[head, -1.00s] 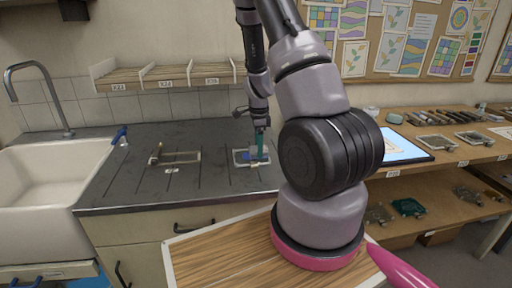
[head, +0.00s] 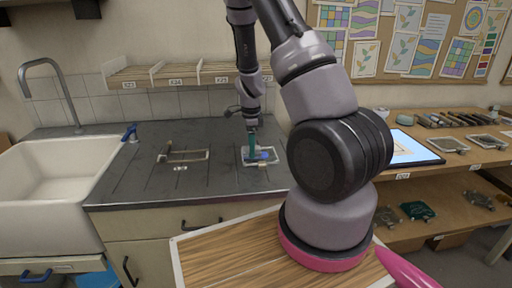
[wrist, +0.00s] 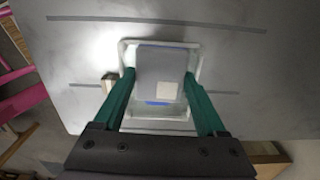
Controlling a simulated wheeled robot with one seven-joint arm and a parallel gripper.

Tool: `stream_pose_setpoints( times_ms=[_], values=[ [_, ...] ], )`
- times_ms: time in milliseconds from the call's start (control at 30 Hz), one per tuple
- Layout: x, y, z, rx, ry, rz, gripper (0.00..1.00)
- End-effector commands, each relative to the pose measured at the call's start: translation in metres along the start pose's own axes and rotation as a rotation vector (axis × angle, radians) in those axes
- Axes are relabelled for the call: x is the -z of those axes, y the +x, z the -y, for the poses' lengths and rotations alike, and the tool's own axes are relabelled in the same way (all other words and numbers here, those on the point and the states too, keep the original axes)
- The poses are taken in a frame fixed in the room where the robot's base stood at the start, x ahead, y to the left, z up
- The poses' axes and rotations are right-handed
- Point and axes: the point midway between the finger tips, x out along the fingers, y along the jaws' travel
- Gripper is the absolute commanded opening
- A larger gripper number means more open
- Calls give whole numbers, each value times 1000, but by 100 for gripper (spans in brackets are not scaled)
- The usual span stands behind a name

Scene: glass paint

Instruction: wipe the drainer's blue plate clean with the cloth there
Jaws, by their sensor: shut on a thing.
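The blue plate (head: 264,155) lies in a pale-framed drainer (head: 273,162) on the dark worktop. In the wrist view, blue strips of the plate (wrist: 158,103) show beyond the near and far edges of a grey, pad-like cloth (wrist: 150,66) with a pale square on it. My gripper (wrist: 160,78) has green fingers on both sides of the cloth and is shut on it. In the head view my gripper (head: 251,150) is over the left part of the drainer. The cloth covers most of the plate, so any paint under it is hidden. I cannot tell whether cloth and plate touch.
Another rack (head: 183,156) with brownish parts stands to the left on the worktop. A white sink (head: 55,175) with a tap is further left. A tablet (head: 410,150) and several tools lie on the right bench. Worktop between the racks is clear.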

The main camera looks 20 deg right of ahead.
Motion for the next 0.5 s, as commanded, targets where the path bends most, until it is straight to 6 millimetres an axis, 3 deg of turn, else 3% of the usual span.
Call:
stream_pose_setpoints(
  times_ms=[500],
  values=[
    [28, 3, 1, -1, 2, 0, 29]
  ],
)
